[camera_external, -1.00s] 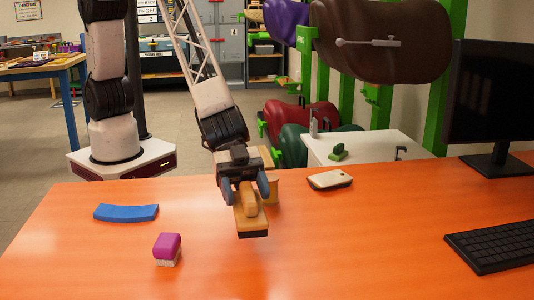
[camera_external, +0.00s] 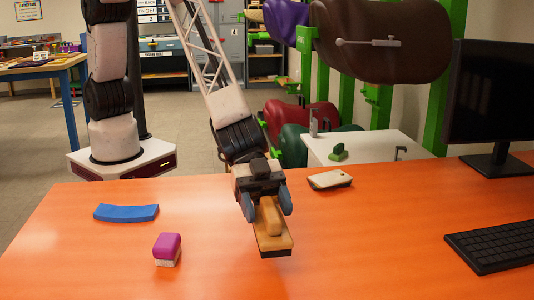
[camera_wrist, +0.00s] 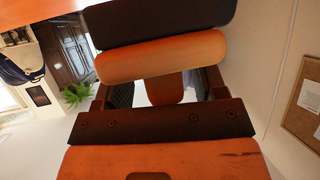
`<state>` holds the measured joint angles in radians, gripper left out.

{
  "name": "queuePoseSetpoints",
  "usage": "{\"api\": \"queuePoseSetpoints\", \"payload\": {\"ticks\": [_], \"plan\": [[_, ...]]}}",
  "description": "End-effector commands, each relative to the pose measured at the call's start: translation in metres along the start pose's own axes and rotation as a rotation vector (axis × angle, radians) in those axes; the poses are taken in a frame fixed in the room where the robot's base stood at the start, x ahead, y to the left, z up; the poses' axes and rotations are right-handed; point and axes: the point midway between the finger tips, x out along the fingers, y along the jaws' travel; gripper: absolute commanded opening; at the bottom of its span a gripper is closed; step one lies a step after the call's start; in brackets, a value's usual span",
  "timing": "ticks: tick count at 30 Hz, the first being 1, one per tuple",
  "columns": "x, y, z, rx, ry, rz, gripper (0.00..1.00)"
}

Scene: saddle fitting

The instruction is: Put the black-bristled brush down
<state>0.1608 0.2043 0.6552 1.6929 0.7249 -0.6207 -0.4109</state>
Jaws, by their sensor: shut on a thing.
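The black-bristled brush (camera_external: 274,240) has a tan wooden back with a raised grip and a dark bristle layer underneath. My gripper (camera_external: 266,204) is shut on the raised grip, with one blue-grey finger at each side. The bristles face down over the orange table (camera_external: 360,245); I cannot tell whether they touch it. In the wrist view, wooden and dark parts fill the middle and bottom close up, and I cannot tell clearly which belong to the brush.
A blue curved pad (camera_external: 126,213) and a purple-topped brush (camera_external: 167,248) lie to the left. A white-topped item (camera_external: 330,179) lies behind and right. A keyboard (camera_external: 492,244) and monitor (camera_external: 500,105) stand at the right. The table between brush and keyboard is clear.

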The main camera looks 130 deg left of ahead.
Motion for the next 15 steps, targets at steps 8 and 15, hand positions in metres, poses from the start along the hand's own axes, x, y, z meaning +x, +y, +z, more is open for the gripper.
{"api": "queuePoseSetpoints", "payload": {"ticks": [8,15], "plan": [[0.012,0.0,0.025,-0.001,-0.001,0.0,0.37],[0.014,0.0,0.029,0.0,0.0,0.0,0.37]]}}
